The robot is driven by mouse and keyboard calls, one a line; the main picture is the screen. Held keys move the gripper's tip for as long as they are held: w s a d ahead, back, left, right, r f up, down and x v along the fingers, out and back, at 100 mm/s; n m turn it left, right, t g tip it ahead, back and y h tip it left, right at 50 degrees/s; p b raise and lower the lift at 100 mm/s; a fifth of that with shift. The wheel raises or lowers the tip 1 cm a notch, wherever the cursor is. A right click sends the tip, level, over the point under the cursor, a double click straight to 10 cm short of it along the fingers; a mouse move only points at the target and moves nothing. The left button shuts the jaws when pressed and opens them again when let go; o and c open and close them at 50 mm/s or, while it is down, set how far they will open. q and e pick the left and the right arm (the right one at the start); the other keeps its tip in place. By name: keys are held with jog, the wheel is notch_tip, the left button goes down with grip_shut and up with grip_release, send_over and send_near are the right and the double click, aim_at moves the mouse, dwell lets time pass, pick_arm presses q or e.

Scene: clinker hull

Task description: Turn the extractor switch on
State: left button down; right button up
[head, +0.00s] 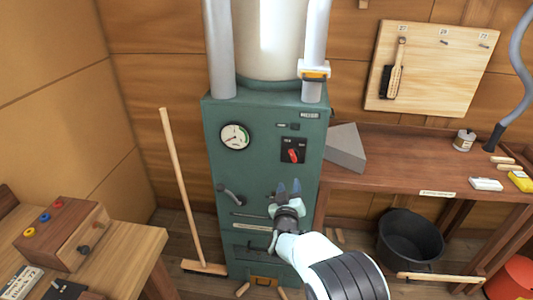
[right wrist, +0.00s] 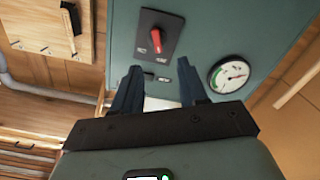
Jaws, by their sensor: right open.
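The extractor switch is a red knob (head: 293,155) on a black plate (head: 287,143) on the front of the green cabinet (head: 228,180). The knob is tilted, and it also shows in the right wrist view (right wrist: 156,41), beyond my fingertips. My right gripper (head: 288,187) is open and empty in front of the cabinet, below the switch in the head view. In the right wrist view its two dark fingers (right wrist: 160,80) are apart, with the switch plate just past them. They do not appear to touch the knob. My left gripper is not in view.
A round gauge (head: 235,136) is left of the switch, with a lever handle (head: 230,195) lower down. A grey wedge-shaped block (head: 345,148) sits on the bench (head: 400,176) at right. A broom (head: 181,185) leans at left. A black bucket (head: 410,238) stands below the bench.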

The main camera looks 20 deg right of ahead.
aim_at(292, 157)
jog(key=p+x, duration=0.1)
jog(key=x, duration=0.3)
jog(key=r+x, duration=0.1)
jog(key=x, duration=0.3)
jog(key=p+x, duration=0.1)
jog(key=x, duration=0.3)
jog(key=shift+r+p, duration=0.3)
jog(key=shift+p, duration=0.05)
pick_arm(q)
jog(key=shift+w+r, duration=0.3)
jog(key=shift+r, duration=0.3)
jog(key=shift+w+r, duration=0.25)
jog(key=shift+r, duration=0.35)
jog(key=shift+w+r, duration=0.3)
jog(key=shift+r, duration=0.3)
pick_arm(e)
jog(key=shift+w+d+f, duration=0.15)
jog(key=shift+w+d, duration=0.25)
jog(key=shift+w, duration=0.2)
grip_shut()
